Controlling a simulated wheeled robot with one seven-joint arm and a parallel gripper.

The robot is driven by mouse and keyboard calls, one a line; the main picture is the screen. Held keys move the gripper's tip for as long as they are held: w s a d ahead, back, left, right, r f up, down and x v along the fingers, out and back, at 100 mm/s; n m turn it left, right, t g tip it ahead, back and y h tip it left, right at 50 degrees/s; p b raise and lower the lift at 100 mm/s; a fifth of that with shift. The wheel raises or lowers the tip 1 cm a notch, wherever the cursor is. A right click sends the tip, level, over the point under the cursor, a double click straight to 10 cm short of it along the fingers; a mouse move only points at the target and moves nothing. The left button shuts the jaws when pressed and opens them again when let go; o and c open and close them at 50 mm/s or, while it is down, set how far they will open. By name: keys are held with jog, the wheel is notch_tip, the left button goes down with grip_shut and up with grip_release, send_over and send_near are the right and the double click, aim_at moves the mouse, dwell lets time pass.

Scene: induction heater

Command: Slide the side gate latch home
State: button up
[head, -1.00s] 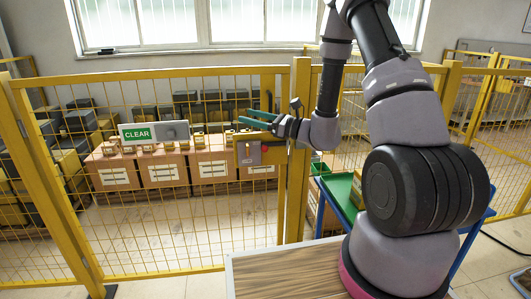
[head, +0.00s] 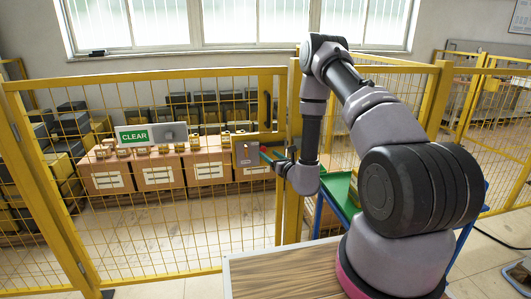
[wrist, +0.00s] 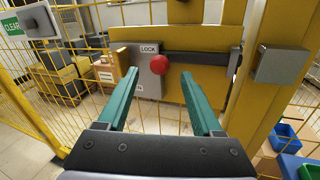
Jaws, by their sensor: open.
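The side gate's latch sits on a yellow plate (wrist: 198,96). It has a grey block (wrist: 149,66) marked LOCK, a red knob (wrist: 159,64) and a dark horizontal bar (wrist: 205,58) running right. A grey box (wrist: 280,64) is on the yellow post to the right, apart from the block. In the head view the grey latch block (head: 246,153) is on the gate, left of the post. My gripper (wrist: 159,74) is open and empty, its green fingers pointing at the plate. The knob shows between the fingertips; contact cannot be told. My gripper (head: 270,158) also shows in the head view.
The yellow post (head: 292,150) stands beside my gripper. A CLEAR sign panel (head: 150,135) is on the mesh to the left. Blue and green bins (wrist: 287,135) are low right of the post. A wooden top (head: 280,270) lies in front.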

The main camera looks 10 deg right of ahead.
aim_at(265, 150)
jog(key=shift+x, duration=1.95)
grip_shut()
